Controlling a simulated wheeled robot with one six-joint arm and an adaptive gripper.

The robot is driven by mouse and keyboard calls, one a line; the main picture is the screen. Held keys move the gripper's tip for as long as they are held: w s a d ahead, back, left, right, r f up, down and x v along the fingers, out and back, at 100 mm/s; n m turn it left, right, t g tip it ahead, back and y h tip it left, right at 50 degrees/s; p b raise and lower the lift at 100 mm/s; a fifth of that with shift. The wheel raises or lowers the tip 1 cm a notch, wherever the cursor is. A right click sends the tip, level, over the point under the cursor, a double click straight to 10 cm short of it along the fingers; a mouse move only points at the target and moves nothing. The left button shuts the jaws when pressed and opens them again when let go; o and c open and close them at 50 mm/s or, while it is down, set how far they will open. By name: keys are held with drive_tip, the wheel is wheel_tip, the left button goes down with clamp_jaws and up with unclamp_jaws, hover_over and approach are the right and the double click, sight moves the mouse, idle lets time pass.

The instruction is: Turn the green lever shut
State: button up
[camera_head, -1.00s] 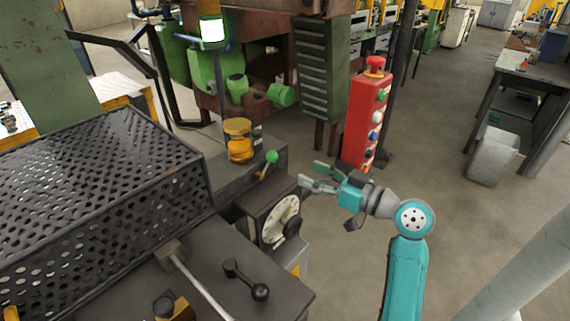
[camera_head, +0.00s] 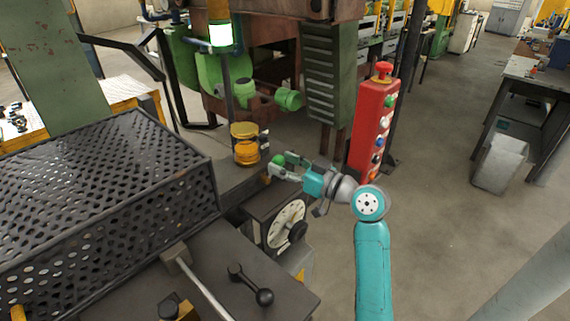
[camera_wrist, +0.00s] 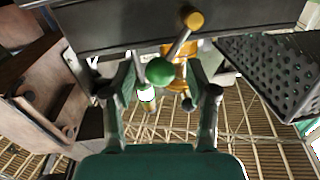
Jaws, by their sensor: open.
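The green lever is a short rod with a green ball knob (camera_head: 279,160) on the dark machine housing, just behind the dial. In the wrist view the knob (camera_wrist: 159,71) lies between my fingers, and its rod rises to a yellow-brown pivot (camera_wrist: 194,19). My gripper (camera_head: 281,167) is open, with its fingertips around the knob in the head view. In the wrist view my gripper (camera_wrist: 160,95) has one finger on each side of the knob, with gaps to both. The lever's rod is mostly hidden in the head view.
A white dial (camera_head: 287,224) is just below my gripper. A yellow-orange cylinder (camera_head: 245,145) stands close left. A red button box (camera_head: 372,125) stands to the right. A perforated black guard (camera_head: 100,190) fills the left.

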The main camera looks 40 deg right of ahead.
sight(290, 184)
clamp_jaws()
drive_tip(key=m, duration=0.1)
drive_tip(key=d+f+m, duration=0.1)
drive_tip(key=m, duration=0.2)
drive_tip(key=shift+d+f, duration=0.15)
drive_tip(key=shift+f, duration=0.1)
drive_tip(key=shift+d+f+m+t+h, duration=0.2)
drive_tip(key=shift+f+m, duration=0.4)
drive_tip(key=shift+m, duration=0.7)
drive_tip(key=shift+d+f+m+t+h, duration=0.15)
drive_tip(key=shift+f+m, duration=0.45)
drive_tip(key=shift+m, duration=0.7)
